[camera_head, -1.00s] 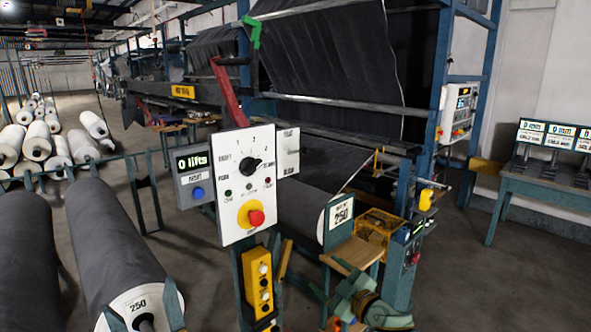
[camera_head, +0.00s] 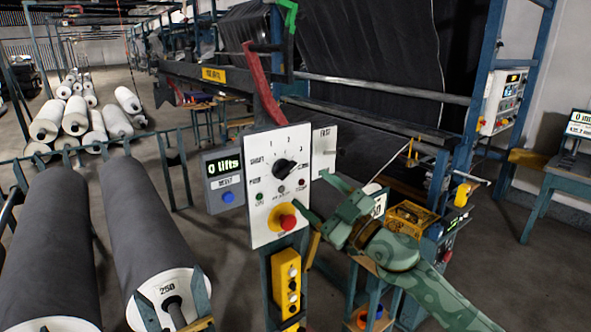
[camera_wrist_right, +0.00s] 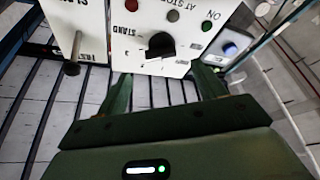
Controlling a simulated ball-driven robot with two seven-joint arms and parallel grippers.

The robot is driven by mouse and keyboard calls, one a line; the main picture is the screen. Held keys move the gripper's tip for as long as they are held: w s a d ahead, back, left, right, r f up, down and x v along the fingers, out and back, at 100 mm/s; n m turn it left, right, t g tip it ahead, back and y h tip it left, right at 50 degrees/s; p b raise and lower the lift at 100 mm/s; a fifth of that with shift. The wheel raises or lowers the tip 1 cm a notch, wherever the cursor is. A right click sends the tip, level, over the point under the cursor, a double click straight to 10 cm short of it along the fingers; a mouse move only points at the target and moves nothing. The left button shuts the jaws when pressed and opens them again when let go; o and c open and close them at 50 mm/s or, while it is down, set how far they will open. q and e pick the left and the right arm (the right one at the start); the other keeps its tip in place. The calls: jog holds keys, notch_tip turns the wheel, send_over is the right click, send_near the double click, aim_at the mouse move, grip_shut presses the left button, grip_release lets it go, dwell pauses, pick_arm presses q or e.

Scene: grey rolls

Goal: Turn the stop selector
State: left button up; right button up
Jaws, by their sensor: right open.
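The stop selector is a black pointer knob (camera_head: 285,169) on a white control panel (camera_head: 262,203), with numbers around it and small lamps below it. In the right wrist view the panel looks upside down, and the knob (camera_wrist_right: 160,45) sits just beyond the fingertips. My right gripper (camera_head: 312,192) is open and empty at the panel's right edge, below and right of the knob. In the right wrist view its two fingers (camera_wrist_right: 161,73) are spread, apart from the knob. My left gripper is not in view.
A red stop button (camera_head: 287,221) on yellow sits low on the panel. A grey "0 lifts" box (camera_head: 223,181) is at left, a FAST plate (camera_head: 322,150) at right, and a yellow button box (camera_head: 287,283) below.

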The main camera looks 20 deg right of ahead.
aim_at(291, 173)
jog(key=x, duration=0.6)
jog(key=shift+w+a+r, duration=0.15)
jog(key=shift+w, duration=0.05)
jog(key=shift+s, duration=0.1)
jog(key=c, duration=1)
